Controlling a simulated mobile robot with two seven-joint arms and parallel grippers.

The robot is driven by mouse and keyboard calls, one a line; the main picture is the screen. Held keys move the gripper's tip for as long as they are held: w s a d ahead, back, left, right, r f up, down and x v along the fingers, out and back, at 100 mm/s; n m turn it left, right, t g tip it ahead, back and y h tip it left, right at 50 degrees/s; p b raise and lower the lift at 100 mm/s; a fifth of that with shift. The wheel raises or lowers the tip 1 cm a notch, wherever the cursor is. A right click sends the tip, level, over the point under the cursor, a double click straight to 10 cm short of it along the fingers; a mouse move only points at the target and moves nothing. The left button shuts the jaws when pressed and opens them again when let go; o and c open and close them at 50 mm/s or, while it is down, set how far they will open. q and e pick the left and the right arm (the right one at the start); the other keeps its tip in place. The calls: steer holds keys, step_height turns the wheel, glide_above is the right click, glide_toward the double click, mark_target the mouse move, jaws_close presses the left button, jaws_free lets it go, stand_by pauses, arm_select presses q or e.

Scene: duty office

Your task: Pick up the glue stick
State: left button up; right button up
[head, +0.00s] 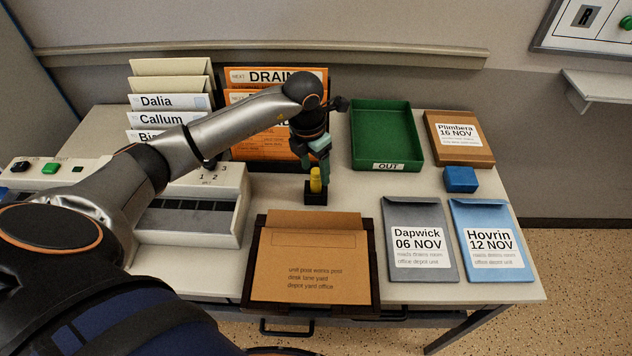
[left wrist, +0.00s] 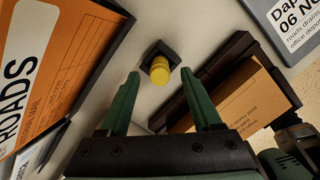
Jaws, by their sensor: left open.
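The glue stick (head: 315,180) is yellow and stands upright in a small black holder (head: 316,196) on the desk, behind the brown envelope. In the left wrist view the yellow glue stick (left wrist: 160,72) shows ahead of the fingertips, roughly between their lines, with the black holder (left wrist: 153,51) around its base. My left gripper (head: 319,168) is above and just behind the glue stick in the head view. Its green fingers (left wrist: 160,92) are apart, with nothing held between them.
A brown envelope (head: 310,262) lies in a dark tray (head: 372,268) in front of the holder. Behind stand orange folders (head: 262,150). To the right are a green OUT tray (head: 414,150), a blue block (head: 461,179), and grey (head: 402,272) and blue (head: 480,270) envelopes.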

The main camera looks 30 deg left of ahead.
mark_target(316, 184)
arm_select(q)
steer(key=shift+w+f, duration=0.2)
steer(key=shift+f, duration=1.05)
jaws_close()
